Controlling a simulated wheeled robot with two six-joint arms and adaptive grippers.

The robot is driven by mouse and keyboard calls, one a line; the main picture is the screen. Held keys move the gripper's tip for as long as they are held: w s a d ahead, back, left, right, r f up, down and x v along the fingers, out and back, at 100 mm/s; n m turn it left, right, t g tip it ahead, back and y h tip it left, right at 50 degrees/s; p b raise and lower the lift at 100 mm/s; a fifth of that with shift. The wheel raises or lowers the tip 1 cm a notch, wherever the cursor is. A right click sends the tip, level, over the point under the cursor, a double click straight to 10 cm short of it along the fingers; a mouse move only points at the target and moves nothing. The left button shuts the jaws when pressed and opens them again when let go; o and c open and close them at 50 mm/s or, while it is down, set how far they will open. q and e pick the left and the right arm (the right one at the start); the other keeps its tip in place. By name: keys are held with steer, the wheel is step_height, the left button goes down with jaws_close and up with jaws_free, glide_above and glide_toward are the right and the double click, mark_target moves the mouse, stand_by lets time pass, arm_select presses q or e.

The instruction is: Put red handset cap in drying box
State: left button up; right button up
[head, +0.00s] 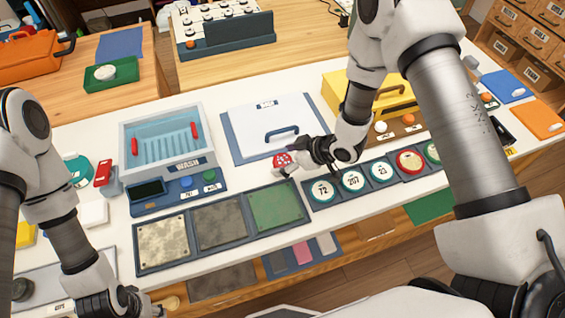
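The red handset cap (283,159), a small round red piece with white marks, is at the fingertips of my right gripper (297,160). The gripper appears shut on it and holds it just in front of a white-lidded box. That box (251,122), with a dark blue rim and a blue handle, seems to be the drying box; its label is too small to read surely. Its lid looks closed. My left gripper (135,303) is low at the bottom left, partly cut off, and its fingers are unclear.
A wash basin (168,140) with water stands left of the white-lidded box. A yellow box (372,92) stands right of it, behind my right arm. Three square pads (221,226) and a row of numbered dials (352,181) lie in front.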

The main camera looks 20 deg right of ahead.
steer(key=c, duration=1)
